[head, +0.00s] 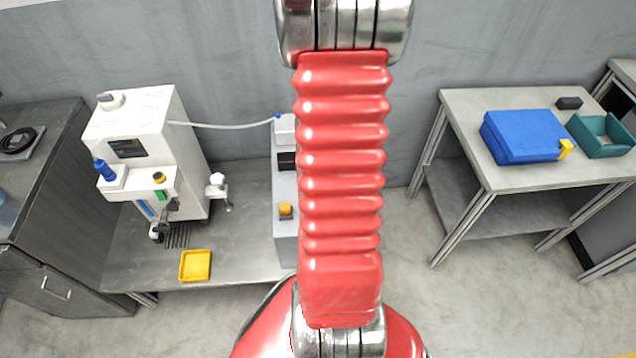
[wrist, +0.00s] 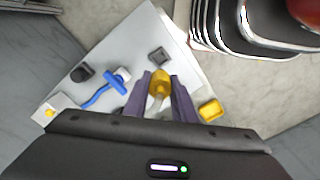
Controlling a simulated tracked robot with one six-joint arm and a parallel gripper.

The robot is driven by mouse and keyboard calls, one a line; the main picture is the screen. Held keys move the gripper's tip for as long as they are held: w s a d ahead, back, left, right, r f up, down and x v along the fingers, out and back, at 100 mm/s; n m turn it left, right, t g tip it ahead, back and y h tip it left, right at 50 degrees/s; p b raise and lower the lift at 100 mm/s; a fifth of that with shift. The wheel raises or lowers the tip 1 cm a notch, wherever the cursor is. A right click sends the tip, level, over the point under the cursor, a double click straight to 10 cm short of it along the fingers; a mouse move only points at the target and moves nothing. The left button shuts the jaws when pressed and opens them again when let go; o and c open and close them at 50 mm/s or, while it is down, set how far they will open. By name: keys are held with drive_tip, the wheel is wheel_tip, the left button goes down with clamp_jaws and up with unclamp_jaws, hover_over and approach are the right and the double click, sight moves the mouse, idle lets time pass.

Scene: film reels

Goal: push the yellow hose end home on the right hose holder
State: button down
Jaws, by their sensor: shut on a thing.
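In the wrist view, my gripper (wrist: 158,88) has its two dark purple fingers on either side of a yellow rounded piece (wrist: 160,80), which looks like the yellow hose end. The fingers are shut on it. A pale stub or hose shows just behind it, between the fingers. A small grey block (wrist: 159,56), which may be the right hose holder, stands just beyond the yellow piece. I cannot tell whether they touch. My gripper is not in the head view; I make out neither the hose end nor the holder there.
The head view shows a white machine (head: 140,125), a yellow tray (head: 195,265) and a blue case (head: 520,137).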

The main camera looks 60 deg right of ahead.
drive_tip(key=shift+f, duration=4.7)
drive_tip(key=shift+f, duration=0.2)
drive_tip(key=shift+f, duration=1.65)
drive_tip(key=c, duration=1.4)
unclamp_jaws()
drive_tip(key=shift+r, duration=6.85)
drive_tip(key=shift+a, duration=0.1)
